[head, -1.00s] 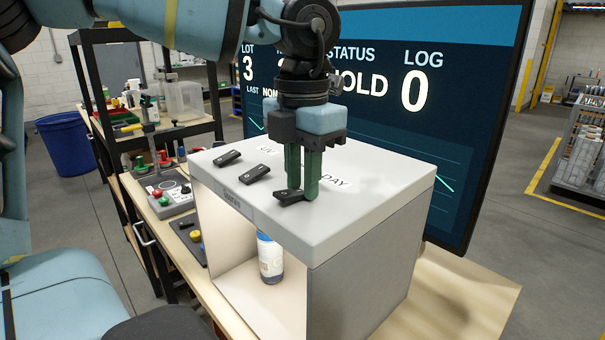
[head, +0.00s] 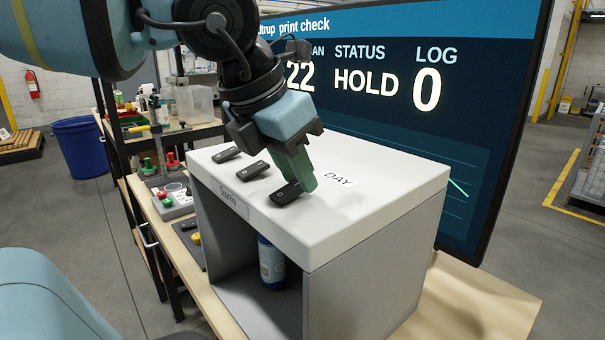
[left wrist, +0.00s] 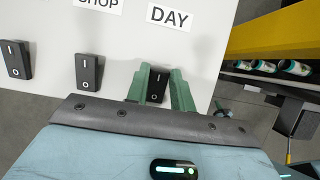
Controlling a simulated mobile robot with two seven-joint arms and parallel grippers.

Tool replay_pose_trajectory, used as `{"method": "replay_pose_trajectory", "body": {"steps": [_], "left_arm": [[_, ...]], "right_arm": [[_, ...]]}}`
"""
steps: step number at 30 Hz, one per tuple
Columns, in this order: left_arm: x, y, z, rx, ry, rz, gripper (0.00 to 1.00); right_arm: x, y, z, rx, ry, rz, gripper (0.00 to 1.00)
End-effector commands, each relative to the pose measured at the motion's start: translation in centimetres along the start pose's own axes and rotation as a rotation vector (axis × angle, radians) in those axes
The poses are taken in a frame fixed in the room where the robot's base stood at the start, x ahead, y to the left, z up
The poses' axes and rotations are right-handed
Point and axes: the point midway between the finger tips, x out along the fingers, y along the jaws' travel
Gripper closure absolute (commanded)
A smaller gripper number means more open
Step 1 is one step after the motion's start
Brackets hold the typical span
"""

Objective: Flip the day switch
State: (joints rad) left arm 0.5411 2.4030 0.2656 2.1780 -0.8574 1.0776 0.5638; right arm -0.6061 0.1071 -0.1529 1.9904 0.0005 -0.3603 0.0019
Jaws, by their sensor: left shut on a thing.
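The day switch (head: 284,195) is a small black rocker on the white top of the light booth (head: 380,185), beside the DAY label (head: 339,178). My left gripper (head: 301,177) reaches down from the upper left with its forearm tilted, its green fingers at the switch. In the left wrist view its fingers (left wrist: 163,84) are on either side of the day switch (left wrist: 158,86), shut on it. The switch's O mark shows; its upper end is partly hidden between the fingers. My right gripper is not in view.
Two similar black switches, a middle one (head: 254,171) and a left one (head: 227,154), sit alongside. A can (head: 270,262) stands inside the booth, whose interior is dark. A large screen (head: 430,120) reading HOLD and LOG 0 stands close behind.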

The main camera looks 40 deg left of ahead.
Motion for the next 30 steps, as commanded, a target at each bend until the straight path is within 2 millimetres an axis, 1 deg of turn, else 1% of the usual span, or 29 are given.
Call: {"method": "replay_pose_trajectory", "body": {"steps": [12,13,17,18,26,30], "left_arm": [[-0.1,0.0,0.0,0.0,-0.022,0.0,0.99],[-0.1,0.0,0.0,0.0,-0.022,0.0,0.74],[-0.1,0.0,0.0,0.0,-0.021,0.0,0.57],[-0.1,0.0,0.0,0.0,-0.02,0.0,0.55],[-0.2,0.0,0.0,0.0,-0.019,0.0,0.55],[-1.3,0.0,0.0,0.0,-0.023,0.0,0.55]], "right_arm": [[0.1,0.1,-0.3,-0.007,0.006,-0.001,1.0],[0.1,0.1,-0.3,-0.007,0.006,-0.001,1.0],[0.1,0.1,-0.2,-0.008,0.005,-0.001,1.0],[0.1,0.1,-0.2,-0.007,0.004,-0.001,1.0],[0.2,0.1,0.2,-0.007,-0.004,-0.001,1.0],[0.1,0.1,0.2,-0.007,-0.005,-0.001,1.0]]}}
